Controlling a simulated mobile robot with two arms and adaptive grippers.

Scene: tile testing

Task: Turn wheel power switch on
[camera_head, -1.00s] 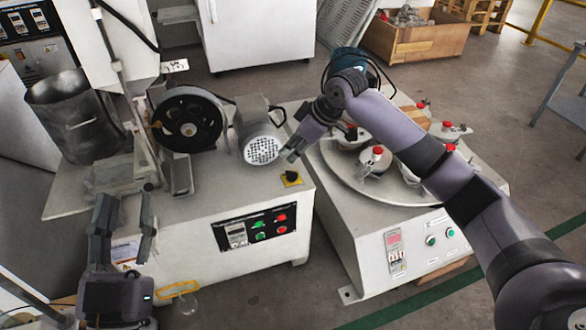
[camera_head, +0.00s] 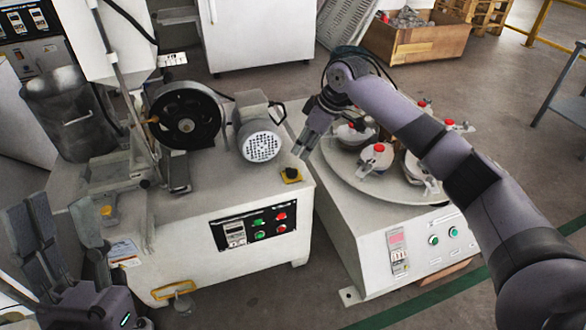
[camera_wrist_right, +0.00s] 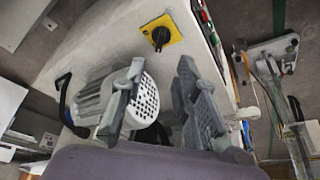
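The power switch is a black rotary knob on a yellow plate (camera_head: 291,176), on the front right corner of the left machine's top. It also shows in the right wrist view, where the black knob (camera_wrist_right: 160,36) lies ahead of the fingers and appears turned at an angle. My right gripper (camera_head: 301,150) is just above and behind the switch, pointing down, and appears apart from it. In its wrist view the two fingers (camera_wrist_right: 160,68) are spread with nothing between them. My left gripper (camera_head: 62,212) is open and empty at the machine's left front.
The grey motor (camera_head: 260,142) and black wheel (camera_head: 187,117) stand left of my right gripper. A control panel (camera_head: 254,226) with green and red buttons is on the machine's front. The round table with red-knobbed clamps (camera_head: 350,180) stands to the right, under my right arm.

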